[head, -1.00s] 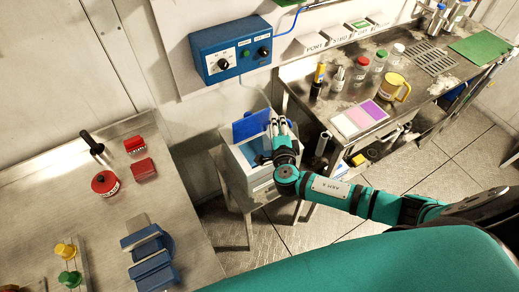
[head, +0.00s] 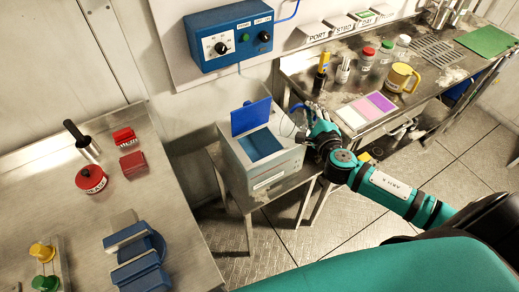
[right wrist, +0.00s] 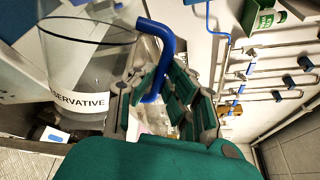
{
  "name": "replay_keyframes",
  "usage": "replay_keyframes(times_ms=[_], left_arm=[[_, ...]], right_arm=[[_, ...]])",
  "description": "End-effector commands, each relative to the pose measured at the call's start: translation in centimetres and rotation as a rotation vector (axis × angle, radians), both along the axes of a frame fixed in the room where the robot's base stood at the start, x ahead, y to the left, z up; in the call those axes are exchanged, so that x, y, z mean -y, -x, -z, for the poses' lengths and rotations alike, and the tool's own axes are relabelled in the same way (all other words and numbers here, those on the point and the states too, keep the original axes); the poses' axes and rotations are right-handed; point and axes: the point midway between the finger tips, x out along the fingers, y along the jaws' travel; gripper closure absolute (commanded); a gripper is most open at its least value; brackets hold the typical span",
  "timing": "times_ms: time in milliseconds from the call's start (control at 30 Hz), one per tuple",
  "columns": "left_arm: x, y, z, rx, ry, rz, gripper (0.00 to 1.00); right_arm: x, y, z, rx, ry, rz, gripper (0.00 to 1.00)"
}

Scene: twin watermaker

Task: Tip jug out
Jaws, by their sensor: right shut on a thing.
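My right gripper (head: 314,122) is just right of the grey box with blue liquid (head: 236,150), whose blue lid (head: 251,117) stands open. In the right wrist view my right gripper (right wrist: 160,92) is shut on the blue handle of a clear jug (right wrist: 84,62). The jug's white label ends in "SERVATIVE", its start cut off. In the head view the jug is hard to make out, so I cannot tell its tilt or whether it holds liquid. My left gripper is not in view.
A steel bench (head: 432,85) at the right holds bottles, a yellow mug (head: 402,77) and coloured pads (head: 366,109). A blue control box (head: 228,35) hangs on the wall behind. The left bench (head: 180,200) carries red and blue items.

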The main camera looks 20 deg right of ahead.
Motion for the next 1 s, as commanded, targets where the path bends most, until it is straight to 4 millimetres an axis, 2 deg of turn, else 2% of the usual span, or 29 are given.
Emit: replay_keyframes(times_ms=[267, 533, 800, 1000], left_arm=[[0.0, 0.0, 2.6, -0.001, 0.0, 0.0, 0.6], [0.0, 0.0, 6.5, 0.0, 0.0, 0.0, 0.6], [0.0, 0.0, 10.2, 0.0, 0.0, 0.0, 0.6], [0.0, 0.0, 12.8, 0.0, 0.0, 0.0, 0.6]], right_arm=[[2.3, 0.7, 1.2, 0.087, -0.284, -0.004, 1.0], [5.3, 1.7, 2.5, 0.171, -0.561, -0.007, 1.0], [6.9, 2.2, 4.8, 0.223, -0.733, -0.009, 1.0], [8.1, 2.5, 5.7, 0.275, -0.91, -0.012, 1.0]])
